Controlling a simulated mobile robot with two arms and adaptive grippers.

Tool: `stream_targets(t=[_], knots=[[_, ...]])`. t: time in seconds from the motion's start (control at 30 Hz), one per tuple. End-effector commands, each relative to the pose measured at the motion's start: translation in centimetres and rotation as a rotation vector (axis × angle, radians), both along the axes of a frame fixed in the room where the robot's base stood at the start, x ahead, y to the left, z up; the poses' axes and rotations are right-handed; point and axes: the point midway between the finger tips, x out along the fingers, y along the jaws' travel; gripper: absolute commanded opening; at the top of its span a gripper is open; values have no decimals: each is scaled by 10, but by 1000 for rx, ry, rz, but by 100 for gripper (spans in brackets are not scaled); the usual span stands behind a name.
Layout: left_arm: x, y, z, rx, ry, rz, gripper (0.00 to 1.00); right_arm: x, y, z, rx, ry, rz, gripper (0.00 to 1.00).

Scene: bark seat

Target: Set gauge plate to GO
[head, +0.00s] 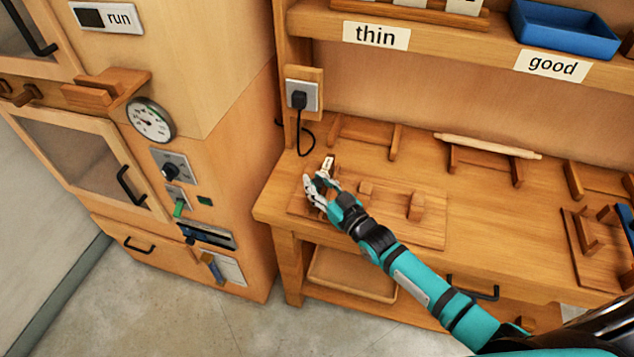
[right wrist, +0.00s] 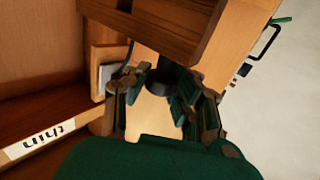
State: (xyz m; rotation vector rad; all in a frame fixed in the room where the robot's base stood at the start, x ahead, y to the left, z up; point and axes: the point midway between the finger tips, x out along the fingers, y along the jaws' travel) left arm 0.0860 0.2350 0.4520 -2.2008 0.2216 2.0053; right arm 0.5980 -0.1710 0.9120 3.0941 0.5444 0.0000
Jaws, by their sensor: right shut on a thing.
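A flat wooden board (head: 430,233), which looks like the gauge plate, lies on the bench with small wooden blocks standing on it. At its left end is a small upright wooden piece (head: 328,162) with a pale label, too small to read. My right gripper (head: 320,184) is at that piece and shut on it; its fingers hide the lower part. In the right wrist view the fingers (right wrist: 160,95) are close by a dark round part and a large wooden piece (right wrist: 150,25); the exact contact is hard to see. My left gripper is out of view.
A black plug (head: 299,100) with a cable is behind the gripper. A rolling pin (head: 487,146) rests on a wooden stand. A blue tray (head: 563,30) sits on the shelf.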

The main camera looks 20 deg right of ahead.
Motion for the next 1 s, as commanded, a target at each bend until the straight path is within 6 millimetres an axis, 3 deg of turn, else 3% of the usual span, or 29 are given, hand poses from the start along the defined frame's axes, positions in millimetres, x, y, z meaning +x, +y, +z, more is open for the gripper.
stream_targets(t=[0.63, 0.67, 0.7, 0.9, 1.0], knots=[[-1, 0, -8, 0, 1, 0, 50, 14, -12, -1, -1, 2, -3, 0], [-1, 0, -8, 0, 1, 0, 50, 14, -12, -1, -2, 2, -3, 18], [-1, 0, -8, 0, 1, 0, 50, 14, -12, -1, -2, 2, -3, 23], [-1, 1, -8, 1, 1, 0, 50, 14, -11, -1, -2, 2, -2, 49], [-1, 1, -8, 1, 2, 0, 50, 14, -11, -1, -1, 1, -1, 50]])
